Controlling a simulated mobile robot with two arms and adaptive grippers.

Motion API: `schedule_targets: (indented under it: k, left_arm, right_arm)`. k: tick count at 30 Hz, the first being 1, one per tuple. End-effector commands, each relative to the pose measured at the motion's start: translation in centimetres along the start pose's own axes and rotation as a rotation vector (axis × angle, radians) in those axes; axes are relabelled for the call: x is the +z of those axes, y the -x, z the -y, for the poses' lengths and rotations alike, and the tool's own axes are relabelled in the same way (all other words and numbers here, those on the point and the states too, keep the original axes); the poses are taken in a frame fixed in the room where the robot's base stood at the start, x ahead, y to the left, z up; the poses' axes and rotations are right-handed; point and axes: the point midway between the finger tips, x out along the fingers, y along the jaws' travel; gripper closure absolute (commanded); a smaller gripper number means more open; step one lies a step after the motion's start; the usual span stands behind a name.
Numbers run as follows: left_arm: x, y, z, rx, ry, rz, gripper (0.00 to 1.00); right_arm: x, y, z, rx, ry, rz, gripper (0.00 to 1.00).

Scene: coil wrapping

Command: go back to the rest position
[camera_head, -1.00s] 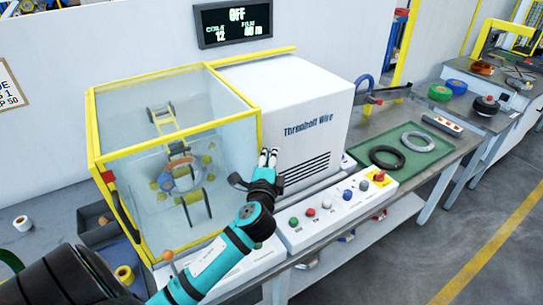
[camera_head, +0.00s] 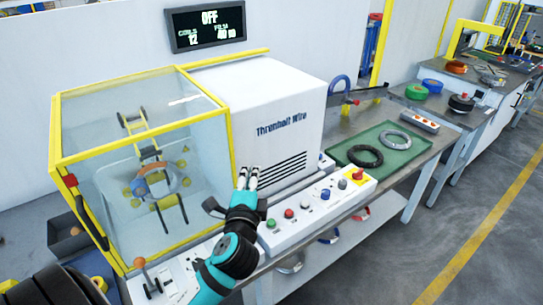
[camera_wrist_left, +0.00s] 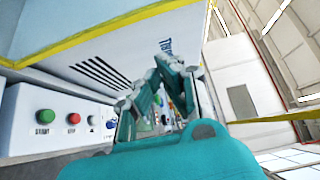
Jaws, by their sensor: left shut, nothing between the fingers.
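My left gripper (camera_head: 248,178) is shut and empty, held in front of the white machine body labelled "Threnhoff Wire" (camera_head: 262,110), just above the left end of its button panel (camera_head: 318,207). In the left wrist view its teal fingers (camera_wrist_left: 150,98) point away past the machine's side, with the green and red buttons to the left. My teal left arm comes in from the bottom. The yellow-framed clear guard box (camera_head: 140,160) stands left of the gripper, with a coil (camera_head: 157,183) on rollers inside. My right gripper is not in view.
A green mat (camera_head: 350,150) with a black coil (camera_head: 366,156) and a grey coil (camera_head: 395,139) lies to the right. Further right is a table with tape rolls and a black spool (camera_head: 462,103). The floor at right is clear.

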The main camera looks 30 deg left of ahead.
Motion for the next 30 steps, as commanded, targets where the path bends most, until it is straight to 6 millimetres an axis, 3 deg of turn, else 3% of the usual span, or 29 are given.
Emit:
schedule_targets:
  k: [7,11,15,18,24,30]
  left_arm:
    - [0.1,0.4,-0.5,0.019,0.016,0.002,1.00]
    - [0.5,2.2,-4.1,0.169,0.161,0.025,1.00]
    - [0.7,7.3,-11.2,0.490,0.437,0.107,1.00]
    - [0.5,11.4,-14.9,0.693,0.589,0.180,1.00]
    - [-0.2,18.3,-19.0,0.980,0.760,0.308,1.00]
    - [-0.9,24.4,-20.8,1.204,0.862,0.427,1.00]
  right_arm:
    - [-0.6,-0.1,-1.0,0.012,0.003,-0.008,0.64]
    - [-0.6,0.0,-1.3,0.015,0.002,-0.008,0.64]
    - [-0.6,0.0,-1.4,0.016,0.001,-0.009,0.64]
    - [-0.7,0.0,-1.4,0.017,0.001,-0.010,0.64]
    - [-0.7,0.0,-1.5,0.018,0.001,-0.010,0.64]
    - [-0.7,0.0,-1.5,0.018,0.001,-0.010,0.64]
